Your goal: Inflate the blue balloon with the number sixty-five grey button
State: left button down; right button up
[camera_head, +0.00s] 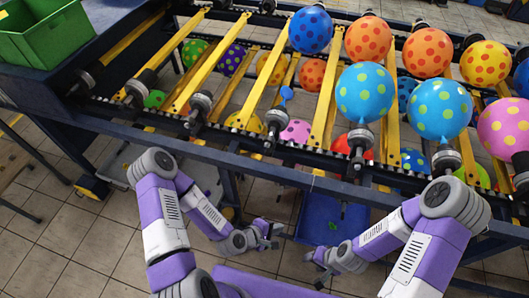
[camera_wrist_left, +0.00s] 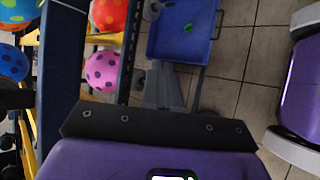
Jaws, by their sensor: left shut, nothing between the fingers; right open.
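A small uninflated blue balloon (camera_head: 286,94) sits on a nozzle in the yellow-barred rack, left of the inflated ones. An inflated dark blue balloon with dots (camera_head: 311,30) is above it, and two light blue ones with green dots, one left (camera_head: 365,92) and one right (camera_head: 438,109), are on the rack's right half. I cannot make out a grey button numbered sixty-five. My left gripper (camera_head: 272,236) is shut and empty, in front of and below the rack. My right gripper (camera_head: 315,263) is open and empty, lower and to its right. Neither touches a balloon.
The rack's dark blue front rail (camera_head: 256,168) runs between my arms and the balloons. A blue bin (camera_head: 328,217) stands below it, also in the left wrist view (camera_wrist_left: 177,45). A green crate (camera_head: 42,32) is at upper left. Tiled floor is clear at lower left.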

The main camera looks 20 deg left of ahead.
pick_arm(q)
jog(key=w+a+r+n+t+y, duration=0.3)
jog(key=a+r+n+t, duration=0.2)
jog(key=n, duration=0.5)
jog(key=w+a+r+n+t+y, duration=0.3)
jog(key=w+a+r+n+t, duration=0.1)
jog(key=r+n, duration=0.4)
jog(key=shift+w+a+n+t+y, duration=0.15)
jog(key=shift+a+n+t+y, duration=0.15)
jog(key=shift+a+n+t, duration=0.65)
jog(key=shift+d+f+n+g, duration=0.1)
jog(key=shift+d+n+g, duration=0.15)
jog(key=b, duration=0.7)
send_near(267, 146)
jog(key=w, duration=0.5)
jog(key=shift+w+d, duration=0.1)
jog(key=shift+w, duration=0.15)
jog(key=shift+w+b, duration=0.3)
jog(key=shift+w, duration=0.4)
